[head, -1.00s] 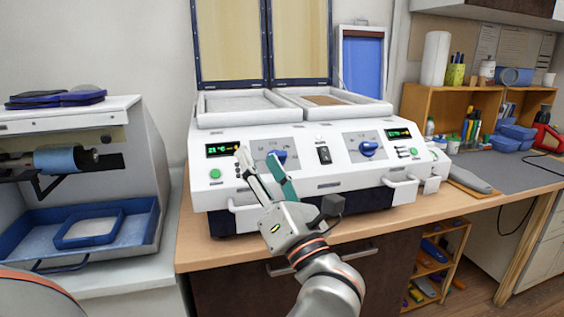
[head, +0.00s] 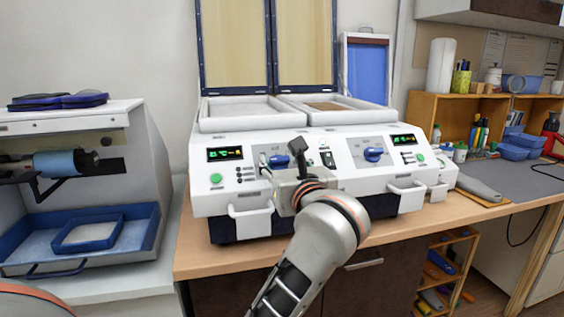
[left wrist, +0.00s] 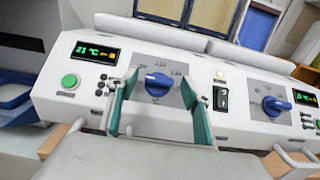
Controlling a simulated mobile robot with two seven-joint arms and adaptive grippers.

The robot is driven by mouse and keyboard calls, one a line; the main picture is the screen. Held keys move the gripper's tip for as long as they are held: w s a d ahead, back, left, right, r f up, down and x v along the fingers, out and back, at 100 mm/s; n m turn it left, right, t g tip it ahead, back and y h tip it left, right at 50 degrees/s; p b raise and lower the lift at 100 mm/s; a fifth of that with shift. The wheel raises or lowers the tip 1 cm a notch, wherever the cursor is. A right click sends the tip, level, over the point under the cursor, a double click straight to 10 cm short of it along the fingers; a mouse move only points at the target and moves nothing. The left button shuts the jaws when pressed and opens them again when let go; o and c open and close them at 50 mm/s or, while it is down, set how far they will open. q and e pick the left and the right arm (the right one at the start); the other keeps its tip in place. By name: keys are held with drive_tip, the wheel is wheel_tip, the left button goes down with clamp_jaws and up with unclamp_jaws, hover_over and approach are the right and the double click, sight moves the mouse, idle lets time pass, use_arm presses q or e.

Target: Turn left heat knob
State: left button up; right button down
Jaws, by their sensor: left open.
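The left heat knob (head: 278,160) is a blue dial on a grey scale panel on the front of a white two-station machine (head: 330,178). It also shows in the left wrist view (left wrist: 157,84), its pointer toward the left. My left gripper (head: 284,170) is in front of it in the head view and partly hides it. In the left wrist view the gripper's (left wrist: 161,88) green-padded fingers are apart, one on each side of the knob, with visible gaps. Contact is not seen. My right gripper is not in view.
The right blue knob (head: 374,154) and a dark switch (head: 327,158) sit to the right on the same front. A green button (head: 216,178) and a lit display (head: 225,154) are to the left. White handles (head: 250,209) stick out below.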

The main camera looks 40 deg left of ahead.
use_arm(q)
drive_tip(key=shift+w+a, duration=0.3)
drive_tip(key=shift+a, duration=0.1)
drive_tip(key=shift+c, duration=0.5)
drive_tip(key=c, duration=1)
drive_tip(key=shift+c, duration=0.2)
